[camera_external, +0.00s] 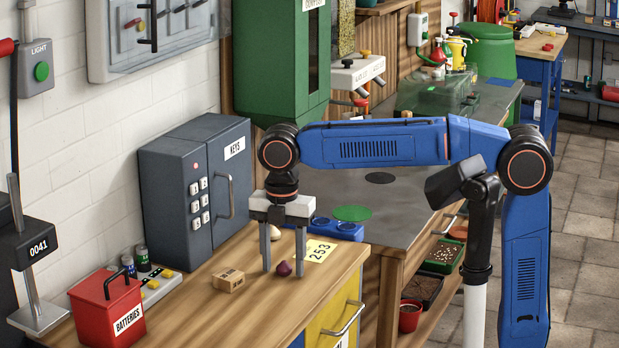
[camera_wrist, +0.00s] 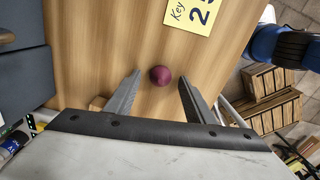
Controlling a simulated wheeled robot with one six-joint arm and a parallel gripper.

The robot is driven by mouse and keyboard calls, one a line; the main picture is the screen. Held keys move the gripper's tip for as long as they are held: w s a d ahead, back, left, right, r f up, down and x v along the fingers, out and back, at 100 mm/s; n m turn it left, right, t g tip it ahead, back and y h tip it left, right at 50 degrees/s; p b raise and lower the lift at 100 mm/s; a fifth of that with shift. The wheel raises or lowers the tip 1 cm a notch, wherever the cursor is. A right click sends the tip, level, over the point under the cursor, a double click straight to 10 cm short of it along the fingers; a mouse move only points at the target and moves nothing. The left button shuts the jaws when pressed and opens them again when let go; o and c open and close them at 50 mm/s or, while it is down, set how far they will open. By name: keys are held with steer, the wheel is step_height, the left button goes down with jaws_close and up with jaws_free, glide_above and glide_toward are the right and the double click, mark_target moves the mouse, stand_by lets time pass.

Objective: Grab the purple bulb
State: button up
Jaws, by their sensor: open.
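The purple bulb (camera_external: 284,268) is a small, dark purple round thing on the wooden bench top, near the bench's right edge. My gripper (camera_external: 283,268) points down over the bench, with one finger to each side of the bulb or close by it. In the wrist view the bulb (camera_wrist: 160,75) shows between the two fingertips and slightly beyond them. My gripper (camera_wrist: 159,76) is open there, with bare wood between each finger and the bulb. How high the fingertips are above the wood is hard to tell.
A small cardboard box (camera_external: 228,280) sits left of my gripper. A yellow note (camera_external: 320,251), a pale egg-shaped thing (camera_external: 275,233) and a blue holder (camera_external: 337,229) are close by. A grey key safe (camera_external: 200,185) stands behind left, a red batteries box (camera_external: 107,308) at front left.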

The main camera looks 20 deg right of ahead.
steer(key=shift+f, duration=0.1)
steer(key=shift+c, duration=0.4)
steer(key=c, duration=1.1)
steer(key=shift+o, duration=0.2)
